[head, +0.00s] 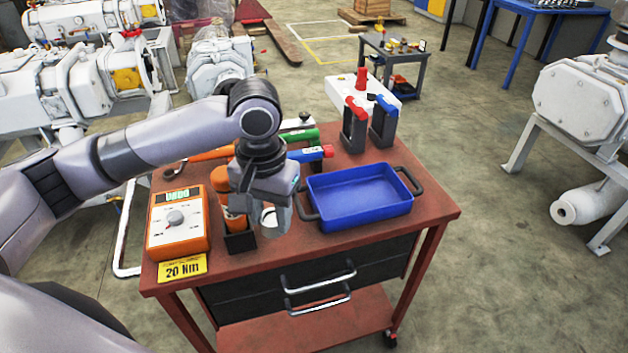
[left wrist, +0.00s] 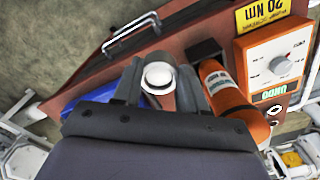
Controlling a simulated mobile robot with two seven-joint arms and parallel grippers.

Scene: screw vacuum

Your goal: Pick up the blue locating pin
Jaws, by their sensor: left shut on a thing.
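My left gripper (head: 270,212) is above the red cart top, between the orange bottle and the blue tray. It is shut on a pale round-ended piece (head: 268,217), which shows between the fingers in the left wrist view (left wrist: 158,75). The rest of this piece is hidden, so I cannot tell whether it is the blue locating pin. A blue-topped dark tool (head: 384,118) stands upright at the back right of the cart beside a red-topped one (head: 355,122). A blue handle with a red end (head: 310,154) lies behind the gripper. My right gripper is out of view.
The blue tray (head: 360,215) looks empty. An orange bottle (head: 233,215) stands in a black holder close left of the gripper. An orange meter (head: 178,222) and a yellow 20 Nm label (head: 182,268) are at the left. The cart's front right is clear.

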